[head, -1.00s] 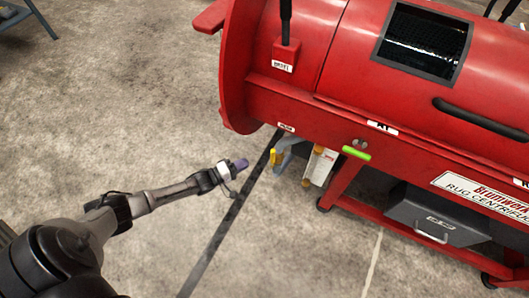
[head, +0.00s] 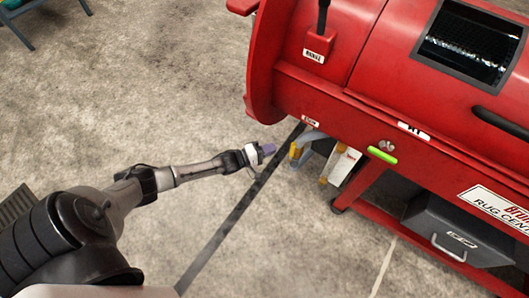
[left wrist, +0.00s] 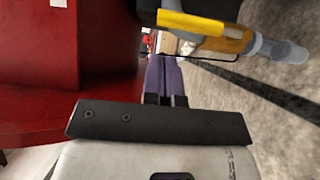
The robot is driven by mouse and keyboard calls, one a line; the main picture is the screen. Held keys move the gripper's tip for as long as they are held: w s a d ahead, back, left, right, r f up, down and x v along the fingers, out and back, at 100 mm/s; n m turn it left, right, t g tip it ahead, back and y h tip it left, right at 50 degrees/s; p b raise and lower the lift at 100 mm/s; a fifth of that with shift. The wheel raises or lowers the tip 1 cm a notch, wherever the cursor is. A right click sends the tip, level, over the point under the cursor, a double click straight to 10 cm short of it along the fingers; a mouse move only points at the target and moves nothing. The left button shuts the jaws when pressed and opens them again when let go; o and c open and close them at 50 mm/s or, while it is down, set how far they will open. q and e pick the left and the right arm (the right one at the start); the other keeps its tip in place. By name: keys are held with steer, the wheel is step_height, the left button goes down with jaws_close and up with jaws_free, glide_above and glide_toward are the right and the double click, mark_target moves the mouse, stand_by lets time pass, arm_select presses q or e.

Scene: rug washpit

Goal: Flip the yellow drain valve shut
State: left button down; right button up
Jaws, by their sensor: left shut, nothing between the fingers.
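The yellow drain valve handle (head: 293,151) hangs at the end of a grey pipe (head: 312,137) under the left end of the red machine. In the left wrist view the yellow handle (left wrist: 192,22) shows as a bar above and slightly right of my fingertips, with an amber body and grey pipe (left wrist: 275,48) to its right. My left gripper (head: 269,149) is shut and empty, its purple fingers pointing at the handle from the left, with a small gap seen in the head view. The purple fingers (left wrist: 165,70) lie together in the wrist view. My right gripper is out of view.
The red rug centrifuge (head: 330,85) fills the right side, its wall (left wrist: 110,50) close on the left in the wrist view. A white panel (head: 343,165) hangs right of the valve. A grey drawer box (head: 450,232) sits below.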

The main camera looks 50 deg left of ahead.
mark_target(292, 152)
arm_select(q)
steer(key=b+x, duration=0.2)
steer(key=x, duration=0.3)
steer(key=shift+w+d, duration=0.15)
steer(key=shift+w, duration=0.15)
